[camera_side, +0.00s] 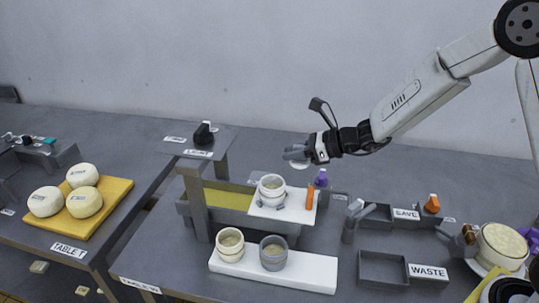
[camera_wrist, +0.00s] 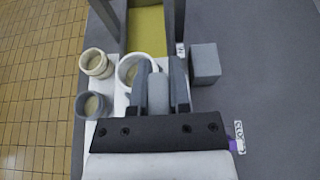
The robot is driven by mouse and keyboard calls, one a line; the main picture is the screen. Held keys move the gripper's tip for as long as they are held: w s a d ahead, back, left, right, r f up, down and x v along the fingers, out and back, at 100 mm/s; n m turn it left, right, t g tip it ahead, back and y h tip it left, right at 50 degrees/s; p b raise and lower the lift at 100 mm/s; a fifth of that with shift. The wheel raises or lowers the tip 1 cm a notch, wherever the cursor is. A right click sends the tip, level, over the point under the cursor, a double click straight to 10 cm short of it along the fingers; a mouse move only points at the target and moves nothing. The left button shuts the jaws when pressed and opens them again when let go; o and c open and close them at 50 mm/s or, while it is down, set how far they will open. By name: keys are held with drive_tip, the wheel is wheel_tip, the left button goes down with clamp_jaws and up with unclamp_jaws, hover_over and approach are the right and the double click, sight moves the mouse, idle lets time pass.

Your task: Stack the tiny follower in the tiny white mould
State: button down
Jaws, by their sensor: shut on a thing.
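My gripper (camera_side: 298,154) is shut on the follower (camera_side: 300,165), a small pale disc that shows just under the fingertips. In the wrist view a grey piece (camera_wrist: 158,95) sits between the two fingers. The follower hangs in the air, apart from the moulds, above and right of a white mould (camera_side: 271,188). That mould stands upright on a raised white board (camera_side: 293,209); it also shows in the wrist view (camera_wrist: 126,72), partly hidden by the gripper. A cream mould (camera_side: 230,242) and a blue-grey mould (camera_side: 273,254) stand on a front white board (camera_side: 316,270).
An orange item (camera_side: 310,198) and a purple item (camera_side: 321,178) stand right of the white mould. A grey post (camera_side: 196,200) rises at left. Trays labelled SAVE (camera_side: 406,214) and WASTE (camera_side: 428,271) lie to the right. Cheeses rest on a yellow board (camera_side: 112,204).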

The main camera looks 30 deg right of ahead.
drive_tip(key=shift+s+a+r, duration=0.2)
drive_tip(key=shift+s+r, duration=0.1)
drive_tip(key=shift+r, duration=0.15)
drive_tip(key=s+a+r, duration=0.3)
drive_tip(key=s+r, duration=0.6)
drive_tip(key=s, duration=0.2)
drive_tip(key=shift+s, duration=0.4)
drive_tip(key=shift+a, duration=0.1)
hover_over(272, 191)
drive_tip(key=s+d, duration=0.1)
drive_tip(key=d, duration=0.1)
wheel_tip(272, 191, down, 4)
drive_tip(key=shift+w+a+f, duration=0.25)
drive_tip(key=shift+w+f, duration=0.45)
drive_tip(key=shift+f, duration=0.2)
drive_tip(key=shift+w+a+f, duration=0.2)
drive_tip(key=shift+w+f, duration=0.45)
drive_tip(key=shift+f, duration=0.25)
drive_tip(key=shift+w+a+f, duration=0.25)
drive_tip(key=shift+w+f, duration=0.45)
drive_tip(key=shift+f, duration=0.2)
